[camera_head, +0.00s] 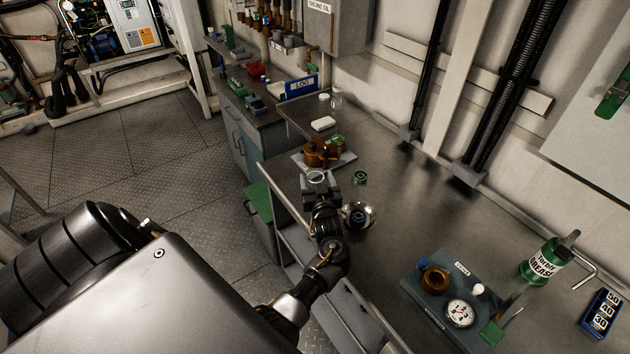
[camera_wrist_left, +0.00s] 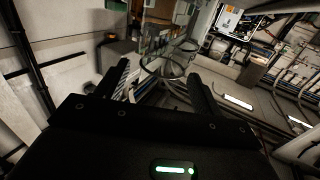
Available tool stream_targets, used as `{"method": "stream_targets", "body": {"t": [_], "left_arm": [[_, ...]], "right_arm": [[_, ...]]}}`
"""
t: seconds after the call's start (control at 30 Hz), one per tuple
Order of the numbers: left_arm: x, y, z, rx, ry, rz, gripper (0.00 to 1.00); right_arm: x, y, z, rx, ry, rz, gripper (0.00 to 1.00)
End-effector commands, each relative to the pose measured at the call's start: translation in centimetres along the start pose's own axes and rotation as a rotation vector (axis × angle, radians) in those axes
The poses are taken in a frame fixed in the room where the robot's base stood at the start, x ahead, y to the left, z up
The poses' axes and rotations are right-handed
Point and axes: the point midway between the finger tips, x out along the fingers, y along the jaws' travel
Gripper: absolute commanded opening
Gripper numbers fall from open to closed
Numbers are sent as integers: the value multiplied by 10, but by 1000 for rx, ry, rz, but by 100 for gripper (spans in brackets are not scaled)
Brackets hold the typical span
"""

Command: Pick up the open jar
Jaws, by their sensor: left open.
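The open jar (camera_head: 317,177) is clear glass with a pale round rim. It is at the left edge of the workbench in the head view, at the tips of my left gripper (camera_head: 319,188). In the left wrist view the see-through jar (camera_wrist_left: 165,68) shows between and beyond the two spread fingers of the left gripper (camera_wrist_left: 159,72). The left gripper is open, and I see no finger closed on the glass. The jar's lower part is hard to make out in both views. My right gripper is not in view.
The workbench (camera_head: 410,200) has clear room in its middle. A green ring-like item (camera_head: 361,177) and a shiny bowl (camera_head: 359,215) are close to the gripper. A brown pot (camera_head: 315,153) is behind. A grey tray (camera_head: 418,292) and a grease can (camera_head: 541,262) stand at right.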

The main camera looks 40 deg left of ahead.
Motion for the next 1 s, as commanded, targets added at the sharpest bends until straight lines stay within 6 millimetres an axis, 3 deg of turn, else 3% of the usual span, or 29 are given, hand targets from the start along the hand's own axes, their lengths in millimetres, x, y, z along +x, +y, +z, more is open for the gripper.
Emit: {"method": "stream_targets", "body": {"t": [0.13,0.3,0.6,1.0], "left_arm": [[23,-1,-9,2,0,-2,67],[41,-1,-5,1,1,0,67],[44,-1,-2,-2,0,0,66],[43,-1,-2,-1,0,-1,14]], "right_arm": [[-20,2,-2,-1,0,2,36],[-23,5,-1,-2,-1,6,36],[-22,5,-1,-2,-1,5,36],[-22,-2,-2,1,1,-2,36]]}}
